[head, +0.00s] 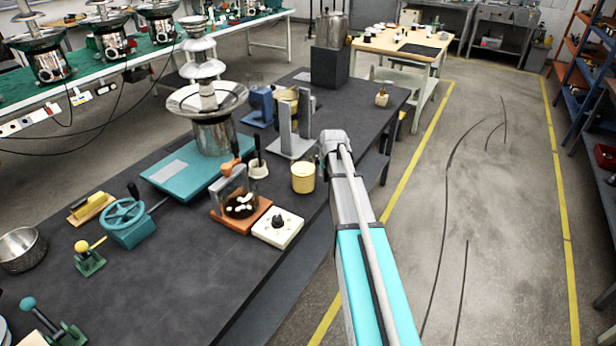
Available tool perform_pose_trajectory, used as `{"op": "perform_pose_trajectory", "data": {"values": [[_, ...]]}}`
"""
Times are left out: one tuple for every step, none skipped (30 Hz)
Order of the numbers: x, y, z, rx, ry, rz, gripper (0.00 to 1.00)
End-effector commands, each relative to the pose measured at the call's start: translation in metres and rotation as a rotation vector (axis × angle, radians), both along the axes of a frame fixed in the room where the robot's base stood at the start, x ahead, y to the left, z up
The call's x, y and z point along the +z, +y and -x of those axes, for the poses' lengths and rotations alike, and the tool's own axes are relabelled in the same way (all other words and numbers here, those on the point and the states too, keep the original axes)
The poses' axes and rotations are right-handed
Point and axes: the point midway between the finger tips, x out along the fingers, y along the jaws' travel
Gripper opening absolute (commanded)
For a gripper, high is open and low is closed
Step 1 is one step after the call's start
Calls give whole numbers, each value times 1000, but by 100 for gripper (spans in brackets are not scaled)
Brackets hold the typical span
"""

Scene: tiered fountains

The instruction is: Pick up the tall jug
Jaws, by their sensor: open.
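A tall grey metal vessel (331,29) stands upright at the far end of the dark workbench, on top of a black block (329,67). It looks most like the tall jug, but a handle or spout is too small to make out surely. My arm reaches up from the lower right, along the bench's right edge. Its grey joint ends near the pale yellow tin, well short of the vessel. My gripper does not show beyond that joint.
The dark bench (175,290) carries a tiered fountain (214,135) on a teal base, a yellow tin (303,177), a grey two-post stand (291,145), a white dial box (278,228) and a teal handwheel (125,219). Open floor (500,200) lies at right.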

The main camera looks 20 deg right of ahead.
Motion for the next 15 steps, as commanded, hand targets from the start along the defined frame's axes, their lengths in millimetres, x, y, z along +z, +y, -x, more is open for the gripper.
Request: {"op": "perform_pose_trajectory", "data": {"values": [[0, 0, 0, 0, 0, 0, 41], [0, 0, 0, 0, 0, 0, 41], [0, 0, 0, 0, 0, 0, 41], [0, 0, 0, 0, 0, 0, 41], [0, 0, 0, 0, 0, 0, 41], [0, 0, 0, 0, 0, 0, 41], [0, 0, 0, 0, 0, 0, 41], [0, 0, 0, 0, 0, 0, 41], [0, 0, 0, 0, 0, 0, 41], [0, 0, 0, 0, 0, 0, 41], [0, 0, 0, 0, 0, 0, 37], [0, 0, 0, 0, 0, 0, 30], [0, 0, 0, 0, 0, 0, 24], [0, 0, 0, 0, 0, 0, 19], [0, 0, 0, 0, 0, 0, 11]]}}
